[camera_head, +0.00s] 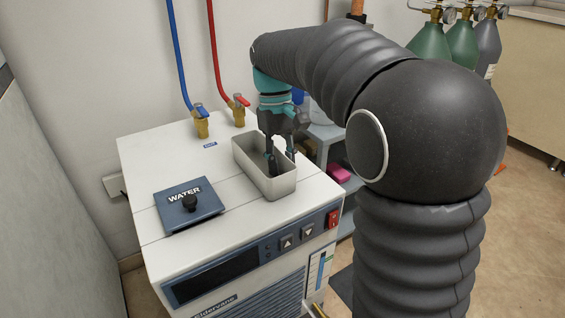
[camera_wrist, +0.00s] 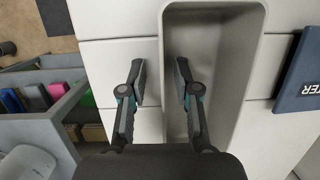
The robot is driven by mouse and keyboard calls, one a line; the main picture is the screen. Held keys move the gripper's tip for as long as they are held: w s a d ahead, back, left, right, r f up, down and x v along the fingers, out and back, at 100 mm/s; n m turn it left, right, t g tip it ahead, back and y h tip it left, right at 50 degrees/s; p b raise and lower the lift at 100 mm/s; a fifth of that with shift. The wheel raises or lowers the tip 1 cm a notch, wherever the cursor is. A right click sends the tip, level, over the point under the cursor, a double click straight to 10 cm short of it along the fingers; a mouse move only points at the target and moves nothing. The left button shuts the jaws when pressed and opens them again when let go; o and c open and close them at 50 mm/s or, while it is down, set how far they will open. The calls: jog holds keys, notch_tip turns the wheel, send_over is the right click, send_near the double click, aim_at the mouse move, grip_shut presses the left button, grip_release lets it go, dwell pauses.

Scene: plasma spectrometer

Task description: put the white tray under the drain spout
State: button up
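A pale, deep rectangular tray (camera_head: 281,188) stands on top of the white chiller cabinet (camera_head: 150,150), near its right side. It looks empty in the wrist view (camera_wrist: 256,20), with its long sides running up and down the picture. My gripper (camera_head: 276,160) points down at the tray. In the wrist view my gripper (camera_wrist: 160,76) is open, with one finger outside the tray's left wall and the other inside it. The wall lies between the fingers, with gaps showing. I cannot identify a drain spout in either view.
A blue WATER lid (camera_head: 188,204) with a black knob lies left of the tray. Brass valves (camera_head: 201,122) with blue and red hoses rise behind. A grey shelf cart (camera_wrist: 60,125) with coloured boxes stands beside the cabinet. Gas cylinders (camera_head: 431,43) stand at the back right.

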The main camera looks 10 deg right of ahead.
jog(key=p+v, duration=0.3)
jog(key=v, duration=0.9)
